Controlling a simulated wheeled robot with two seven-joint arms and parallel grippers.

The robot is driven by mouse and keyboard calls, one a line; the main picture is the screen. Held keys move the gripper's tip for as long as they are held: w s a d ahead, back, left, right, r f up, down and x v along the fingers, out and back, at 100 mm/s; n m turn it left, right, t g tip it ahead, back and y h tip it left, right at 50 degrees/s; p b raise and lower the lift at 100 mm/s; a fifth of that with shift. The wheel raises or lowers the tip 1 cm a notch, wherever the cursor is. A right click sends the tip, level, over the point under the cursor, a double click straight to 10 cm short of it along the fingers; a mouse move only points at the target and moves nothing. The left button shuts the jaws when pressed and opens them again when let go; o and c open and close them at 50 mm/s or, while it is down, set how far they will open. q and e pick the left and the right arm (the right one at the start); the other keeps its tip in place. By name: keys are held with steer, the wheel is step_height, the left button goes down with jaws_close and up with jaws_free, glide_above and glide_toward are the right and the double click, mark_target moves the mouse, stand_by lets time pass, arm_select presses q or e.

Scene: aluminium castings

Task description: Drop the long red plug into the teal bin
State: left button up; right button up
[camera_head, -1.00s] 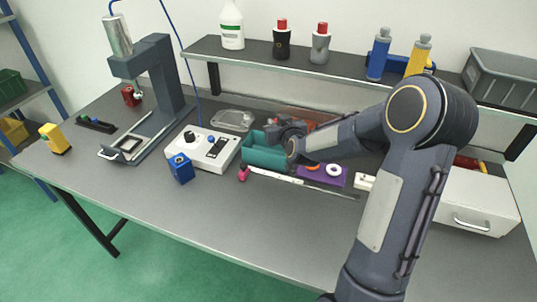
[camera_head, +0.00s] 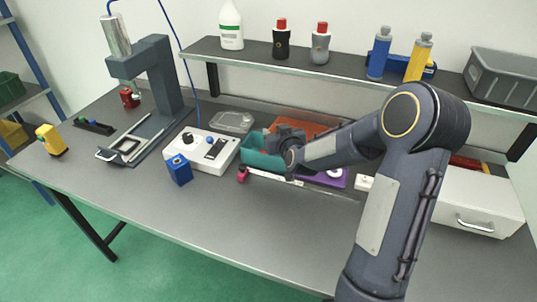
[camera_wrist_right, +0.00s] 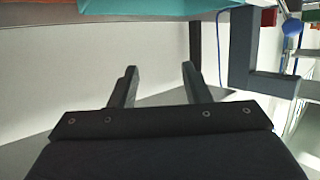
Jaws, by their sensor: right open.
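The teal bin (camera_head: 257,162) stands on the bench behind and right of the white control box. Its edge also crosses the top of the right wrist view (camera_wrist_right: 150,8). My right gripper (camera_head: 284,140) is at the bin's right side in the head view, partly hidden by its own wrist. In the right wrist view its two fingers (camera_wrist_right: 158,75) are spread, with nothing between them. My left gripper is not in view.
An orange-red tray (camera_head: 305,121) lies behind my right arm. A white control box (camera_head: 198,150), a blue block (camera_head: 179,169) and a pink-tipped tool (camera_head: 243,174) are near the bin. A purple holder (camera_head: 325,179) is partly covered by my arm. The front bench is clear.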

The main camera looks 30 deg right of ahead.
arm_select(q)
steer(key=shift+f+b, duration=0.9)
arm_select(e)
steer(key=v, duration=0.7)
steer(key=shift+s, duration=0.4)
steer(key=shift+r, duration=0.1)
steer(key=s+a+g+y, duration=0.2)
steer(key=s+a, duration=0.3)
steer(key=s, duration=0.4)
steer(key=s+a+g+y, duration=0.2)
steer(key=s+a, duration=0.3)
steer(key=s, duration=0.4)
steer(key=s+a+f+g+y, duration=0.1)
steer(key=s+a+g, duration=0.3)
steer(key=s, duration=0.5)
steer(key=shift+s+a+n+g+y, duration=0.3)
steer(key=shift+s+a+y, duration=0.15)
steer(key=shift+y, duration=0.45)
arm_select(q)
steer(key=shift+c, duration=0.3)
